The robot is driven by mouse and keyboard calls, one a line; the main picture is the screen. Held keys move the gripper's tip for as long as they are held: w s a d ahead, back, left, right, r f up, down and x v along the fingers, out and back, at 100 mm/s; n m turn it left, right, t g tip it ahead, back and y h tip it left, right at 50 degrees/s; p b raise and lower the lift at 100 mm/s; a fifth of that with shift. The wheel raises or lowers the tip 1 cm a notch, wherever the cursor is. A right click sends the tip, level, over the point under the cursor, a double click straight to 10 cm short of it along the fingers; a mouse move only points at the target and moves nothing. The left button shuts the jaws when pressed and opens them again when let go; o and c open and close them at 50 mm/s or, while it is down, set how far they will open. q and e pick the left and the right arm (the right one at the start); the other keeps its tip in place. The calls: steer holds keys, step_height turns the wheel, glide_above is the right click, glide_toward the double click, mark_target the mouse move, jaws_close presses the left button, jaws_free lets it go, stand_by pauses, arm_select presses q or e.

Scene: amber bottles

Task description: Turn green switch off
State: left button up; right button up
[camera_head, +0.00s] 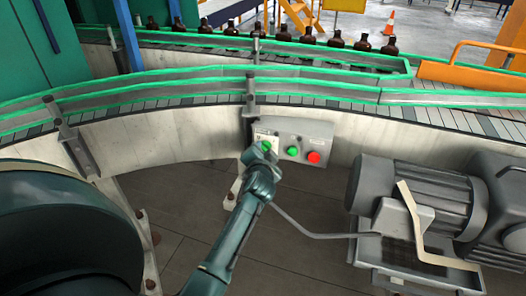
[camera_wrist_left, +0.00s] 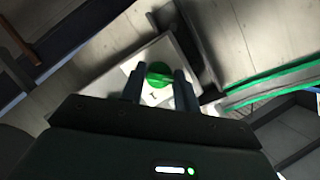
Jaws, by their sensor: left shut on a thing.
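The green switch (camera_head: 266,146) is a round knob at the left end of a grey control box (camera_head: 300,133) on the side of the conveyor. In the left wrist view the green switch (camera_wrist_left: 159,72) shows between the two dark fingers of my left gripper (camera_wrist_left: 159,84), with a small dark mark on the pale plate below it. My left gripper (camera_head: 262,156) is at the box and shut on the switch, partly covering it in the head view. My right gripper is not in view.
A green button (camera_head: 292,151) and a red button (camera_head: 313,157) sit close to the right of the switch. A grey motor (camera_head: 415,195) stands at the lower right. Amber bottles (camera_head: 362,42) line the conveyor behind. The floor below the box is mostly clear.

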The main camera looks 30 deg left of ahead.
arm_select(q)
steer(key=o, duration=1)
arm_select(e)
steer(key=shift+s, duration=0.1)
